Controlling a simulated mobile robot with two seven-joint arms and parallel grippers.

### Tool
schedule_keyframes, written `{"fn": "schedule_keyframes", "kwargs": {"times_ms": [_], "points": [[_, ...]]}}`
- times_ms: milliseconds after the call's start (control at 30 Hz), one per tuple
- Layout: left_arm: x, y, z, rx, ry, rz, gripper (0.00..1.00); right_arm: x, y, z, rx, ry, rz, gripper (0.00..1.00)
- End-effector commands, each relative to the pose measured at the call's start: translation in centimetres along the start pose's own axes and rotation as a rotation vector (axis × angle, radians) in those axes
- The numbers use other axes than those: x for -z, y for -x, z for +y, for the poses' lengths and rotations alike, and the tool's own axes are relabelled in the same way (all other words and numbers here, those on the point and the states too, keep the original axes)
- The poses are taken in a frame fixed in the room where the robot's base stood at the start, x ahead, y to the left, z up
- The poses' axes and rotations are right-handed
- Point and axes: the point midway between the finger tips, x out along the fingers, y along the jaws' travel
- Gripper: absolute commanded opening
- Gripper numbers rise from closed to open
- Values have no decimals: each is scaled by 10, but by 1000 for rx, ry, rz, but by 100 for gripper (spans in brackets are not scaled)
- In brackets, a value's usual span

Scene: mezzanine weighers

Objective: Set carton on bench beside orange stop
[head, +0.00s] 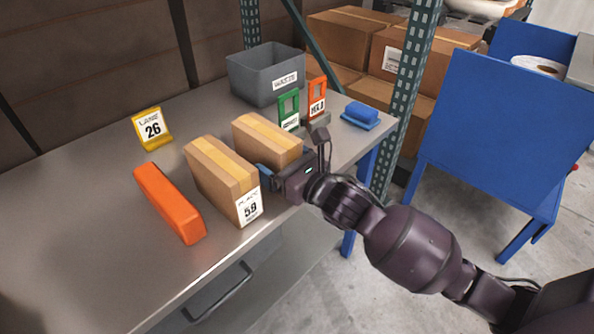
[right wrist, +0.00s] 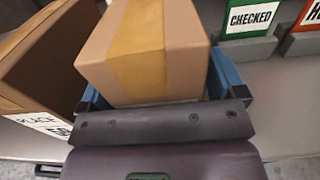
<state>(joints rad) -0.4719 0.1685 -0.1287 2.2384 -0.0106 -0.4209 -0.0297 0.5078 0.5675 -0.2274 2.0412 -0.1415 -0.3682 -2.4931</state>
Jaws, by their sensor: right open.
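The orange stop (head: 168,203) is a long bar lying on the grey bench (head: 82,222). A brown taped carton (head: 218,177) stands just right of it, with a white label reading 59 at its near end; this carton also shows at the left of the right wrist view (right wrist: 42,62). A second taped carton (head: 268,140) stands to its right and fills the middle of the right wrist view (right wrist: 145,50). My right gripper (head: 284,166) is open, its blue fingers on either side of this second carton's near end. The carton appears to rest on the bench. My left gripper is out of view.
A yellow sign reading 26 (head: 153,129) stands behind the cartons. A grey bin (head: 265,75), a green CHECKED sign (head: 288,110), an orange sign (head: 316,98) and a blue block (head: 361,115) stand toward the back right. The bench is clear left of the stop.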

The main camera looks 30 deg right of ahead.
Motion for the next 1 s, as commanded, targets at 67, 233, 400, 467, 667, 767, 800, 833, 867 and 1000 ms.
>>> {"fn": "schedule_keyframes", "kwargs": {"times_ms": [67,233,400,467,667,767,800,833,867,1000], "points": [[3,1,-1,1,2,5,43,0,7,0,1,1,0,89],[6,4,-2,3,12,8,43,-2,30,0,1,2,0,89],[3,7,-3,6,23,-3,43,-2,57,0,1,3,-1,89],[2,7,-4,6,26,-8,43,-2,66,0,1,2,-1,89],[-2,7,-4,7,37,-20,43,-1,95,0,1,1,0,89],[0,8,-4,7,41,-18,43,-1,106,0,1,1,-1,89],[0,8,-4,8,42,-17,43,-1,109,0,1,1,-1,89],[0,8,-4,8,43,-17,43,-1,111,0,1,0,-1,89],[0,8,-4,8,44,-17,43,-1,113,0,1,0,0,89],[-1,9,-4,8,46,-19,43,0,118,0,1,1,0,89]]}}
